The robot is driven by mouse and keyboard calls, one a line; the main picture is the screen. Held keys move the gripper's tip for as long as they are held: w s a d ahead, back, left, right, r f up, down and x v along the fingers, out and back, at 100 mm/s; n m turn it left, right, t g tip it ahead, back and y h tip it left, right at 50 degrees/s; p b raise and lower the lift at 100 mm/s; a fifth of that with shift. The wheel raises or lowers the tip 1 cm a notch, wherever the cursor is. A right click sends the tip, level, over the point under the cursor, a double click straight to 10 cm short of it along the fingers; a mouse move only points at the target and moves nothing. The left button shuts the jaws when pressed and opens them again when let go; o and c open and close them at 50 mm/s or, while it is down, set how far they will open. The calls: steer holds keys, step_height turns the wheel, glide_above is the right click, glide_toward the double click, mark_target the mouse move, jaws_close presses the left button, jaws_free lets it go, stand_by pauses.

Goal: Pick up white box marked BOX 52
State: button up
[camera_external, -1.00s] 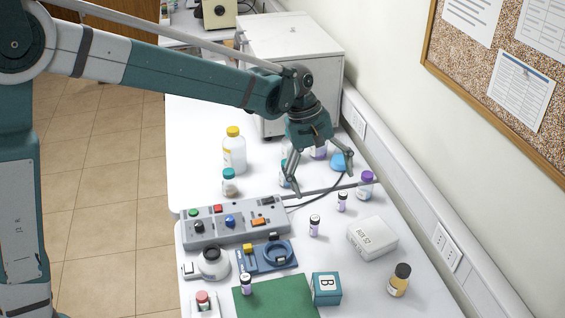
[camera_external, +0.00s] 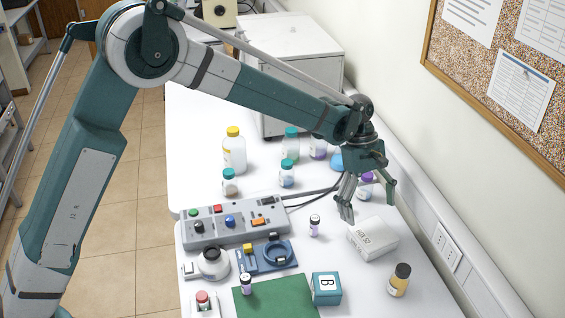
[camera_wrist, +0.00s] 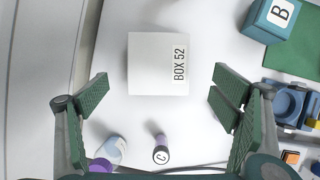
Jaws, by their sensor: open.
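The white box marked BOX 52 (camera_external: 372,240) lies on the white table near the wall side in the external view. In the wrist view the box (camera_wrist: 152,64) is ahead of the fingers, near the top middle, with its label readable along its right side. My gripper (camera_external: 368,214) is open and empty, above and slightly behind the box in the external view. In the wrist view my gripper (camera_wrist: 158,95) has its green finger pads spread wide on either side, with the box beyond them and apart from them.
A small vial marked C (camera_wrist: 160,150) and a purple-capped bottle (camera_wrist: 108,152) stand close to the gripper. A blue cube marked B (camera_external: 326,288) and an amber bottle (camera_external: 399,281) stand nearer the front. A grey control panel (camera_external: 240,235) is to the left. The wall runs along the right.

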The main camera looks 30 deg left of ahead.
mark_target(372, 231)
steer(key=shift+d+f, duration=0.25)
steer(key=shift+x, duration=1.25)
steer(key=shift+f, duration=0.1)
steer(key=shift+x, duration=2.5)
steer(key=shift+d, duration=0.15)
steer(key=shift+f+b, duration=0.2)
steer(key=shift+b, duration=0.1)
steer(key=shift+c, duration=0.2)
steer(key=c, duration=1.1)
